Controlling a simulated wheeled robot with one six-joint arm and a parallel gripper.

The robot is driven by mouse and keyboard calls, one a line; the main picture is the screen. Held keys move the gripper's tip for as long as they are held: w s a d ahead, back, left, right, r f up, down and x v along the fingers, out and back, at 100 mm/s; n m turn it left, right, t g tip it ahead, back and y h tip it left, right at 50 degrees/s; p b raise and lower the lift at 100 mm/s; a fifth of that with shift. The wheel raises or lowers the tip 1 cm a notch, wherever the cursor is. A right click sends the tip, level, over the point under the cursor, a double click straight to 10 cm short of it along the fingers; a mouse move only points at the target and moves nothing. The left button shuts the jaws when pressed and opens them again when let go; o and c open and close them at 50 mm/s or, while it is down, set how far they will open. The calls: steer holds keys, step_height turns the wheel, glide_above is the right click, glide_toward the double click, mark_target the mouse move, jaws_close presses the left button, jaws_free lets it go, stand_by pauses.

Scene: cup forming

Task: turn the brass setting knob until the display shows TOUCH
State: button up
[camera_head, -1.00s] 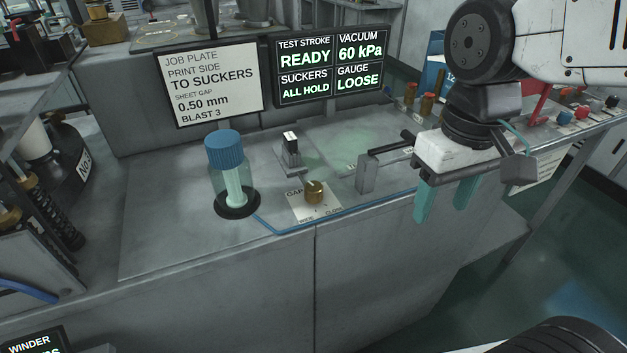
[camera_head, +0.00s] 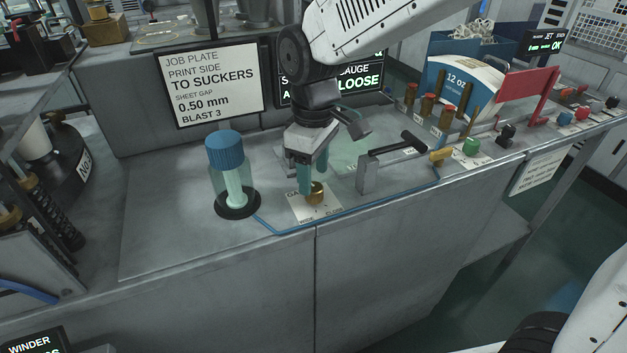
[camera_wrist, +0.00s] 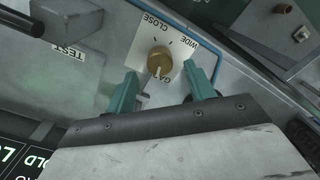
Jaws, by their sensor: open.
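The brass setting knob (camera_head: 316,193) stands on a pale GAP plate (camera_head: 299,209) marked WIDE and CLOSE. In the wrist view the knob (camera_wrist: 160,60) shows whole, with the plate's print upside down. My gripper (camera_head: 314,182) is open above and at the knob, its teal fingers pointing down. In the wrist view the fingertips (camera_wrist: 159,73) lie to either side of the knob with a gap on each side; I see no contact. The display (camera_head: 364,82) is partly hidden behind my arm; its GAUGE field reads LOOSE.
A blue-capped clear cylinder (camera_head: 230,175) stands left of the knob. A black-handled lever (camera_head: 392,150) stands close on the right. A blue tube (camera_head: 345,216) runs along the bench's front edge. A job plate sign (camera_head: 211,84) stands behind. The bench front left is clear.

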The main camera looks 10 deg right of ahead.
mark_target(314, 192)
steer(key=shift+f, duration=1.45)
steer(key=c, duration=1)
steer(key=shift+m, duration=0.3)
steer(key=m, duration=0.3)
steer(key=shift+m, duration=2)
